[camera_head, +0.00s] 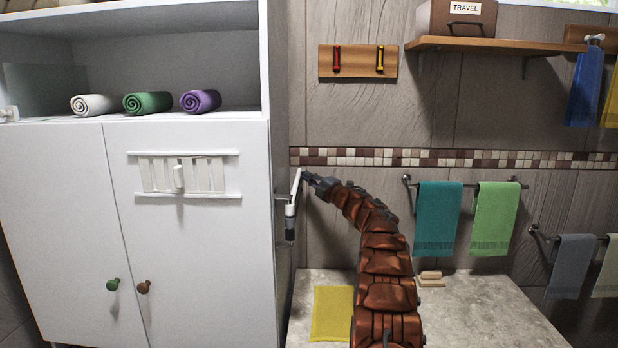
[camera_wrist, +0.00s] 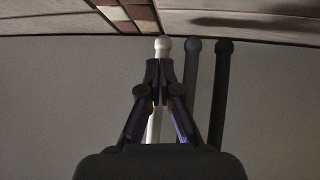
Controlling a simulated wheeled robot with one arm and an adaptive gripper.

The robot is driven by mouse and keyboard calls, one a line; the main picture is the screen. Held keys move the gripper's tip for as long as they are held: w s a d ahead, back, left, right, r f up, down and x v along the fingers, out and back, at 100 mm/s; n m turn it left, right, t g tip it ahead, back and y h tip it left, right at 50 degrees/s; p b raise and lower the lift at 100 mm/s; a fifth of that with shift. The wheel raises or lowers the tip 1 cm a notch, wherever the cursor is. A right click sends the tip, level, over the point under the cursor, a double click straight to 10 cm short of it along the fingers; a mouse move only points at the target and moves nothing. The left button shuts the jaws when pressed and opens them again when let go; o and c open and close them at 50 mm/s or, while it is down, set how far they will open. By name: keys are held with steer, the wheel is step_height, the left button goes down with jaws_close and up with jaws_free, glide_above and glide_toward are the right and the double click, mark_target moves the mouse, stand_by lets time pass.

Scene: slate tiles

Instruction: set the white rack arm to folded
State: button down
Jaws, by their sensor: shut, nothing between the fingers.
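The white rack arm (camera_head: 295,188) is a slim white bar beside the right side wall of the white cabinet, rising from a darker mount at its lower end. In the wrist view the white rack arm (camera_wrist: 162,45) shows its rounded tip just beyond my fingers, with part of its shaft visible between them. My gripper (camera_head: 308,175) is at the upper end of the bar, and it also shows in the wrist view (camera_wrist: 160,64). Its fingers are shut with nothing held. I cannot tell whether they touch the bar. The fingers hide part of the shaft.
In the wrist view a dark rod (camera_wrist: 221,90) and a greyer rod-like shape, perhaps a shadow, lie right of my fingers. The white cabinet (camera_head: 210,270) stands left. A stone counter (camera_head: 480,310) with a yellow cloth (camera_head: 331,312) lies below. Towels (camera_head: 437,215) hang right.

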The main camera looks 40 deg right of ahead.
steer(key=s+d+f, duration=0.2)
steer(key=s+d, duration=0.7)
steer(key=shift+s+d+f, duration=0.3)
steer(key=shift+d, duration=0.1)
